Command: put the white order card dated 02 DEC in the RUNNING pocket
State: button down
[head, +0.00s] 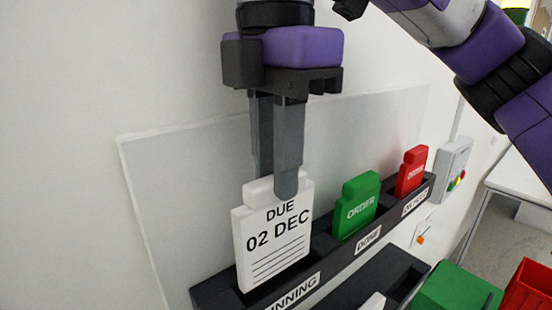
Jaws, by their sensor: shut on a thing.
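The white order card (269,257) reads "DUE 02 DEC" above several printed lines. My gripper (275,180) points down and is shut on the card's top tab. The card is upright and slightly tilted in the picture, at the left pocket of the dark rack, whose label (292,293) reads "...NNING", with its left end cut off. The card's lower edge appears at or behind the rack's front wall. I cannot tell how deep it sits or whether it touches the bottom.
A green order card (356,212) stands in the DONE pocket (367,241), and a red card (411,175) in the pocket at the right.

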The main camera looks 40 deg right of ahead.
jog(key=shift+f+b, duration=0.55)
jog(key=shift+f, duration=1.15)
jog(key=c, duration=1.2)
grip_release()
jog(key=shift+r, duration=0.1)
jog(key=shift+r, duration=3.8)
